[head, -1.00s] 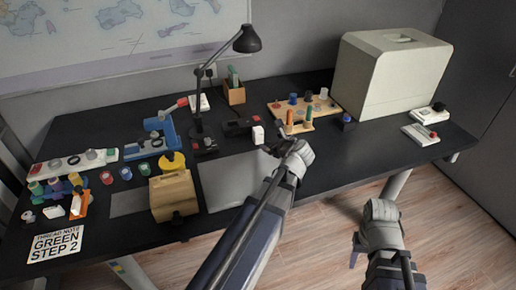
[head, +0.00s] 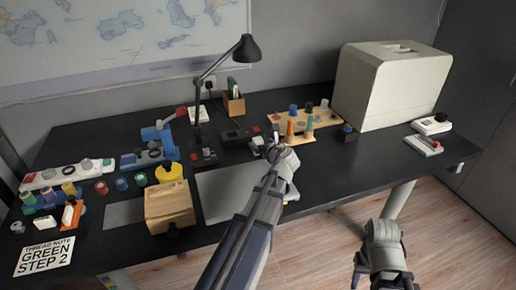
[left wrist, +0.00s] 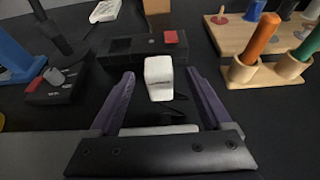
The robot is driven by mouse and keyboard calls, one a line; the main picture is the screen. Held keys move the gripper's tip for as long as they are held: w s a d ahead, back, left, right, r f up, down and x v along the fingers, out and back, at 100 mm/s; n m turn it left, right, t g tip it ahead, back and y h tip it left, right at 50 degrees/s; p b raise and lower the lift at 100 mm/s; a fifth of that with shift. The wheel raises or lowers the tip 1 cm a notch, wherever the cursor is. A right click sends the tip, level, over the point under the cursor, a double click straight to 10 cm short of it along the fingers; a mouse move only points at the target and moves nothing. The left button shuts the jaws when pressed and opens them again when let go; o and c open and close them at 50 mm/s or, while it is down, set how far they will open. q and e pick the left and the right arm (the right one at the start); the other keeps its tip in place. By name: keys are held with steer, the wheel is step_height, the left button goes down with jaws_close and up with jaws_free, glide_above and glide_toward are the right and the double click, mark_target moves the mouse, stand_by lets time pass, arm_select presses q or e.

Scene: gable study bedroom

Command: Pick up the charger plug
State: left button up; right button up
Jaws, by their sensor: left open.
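The charger plug, a small white block (left wrist: 159,80), stands on the black desk. In the left wrist view it is between the two purple fingers of my left gripper (left wrist: 160,76), with gaps on both sides. The gripper is open and not closed on it. In the head view, my left gripper (head: 272,146) is low over the desk's middle and partly covers the plug. My right gripper (head: 360,268) hangs in front of the desk, over the floor, away from the plug; its jaw opening is unclear.
A black box with a red button (left wrist: 143,47) lies just behind the plug. A wooden peg board (head: 304,122) with coloured pegs is close on the right. A desk lamp (head: 247,46) and a wooden box (head: 169,206) stand to the left.

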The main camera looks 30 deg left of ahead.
mark_target(260, 143)
arm_select(q)
steer(key=b+x, duration=0.1)
steer(key=x, duration=0.3)
steer(key=shift+a+f+b, duration=0.15)
steer(key=shift+f+b, duration=0.1)
steer(key=shift+b, duration=0.05)
jaws_close()
stand_by(0.3)
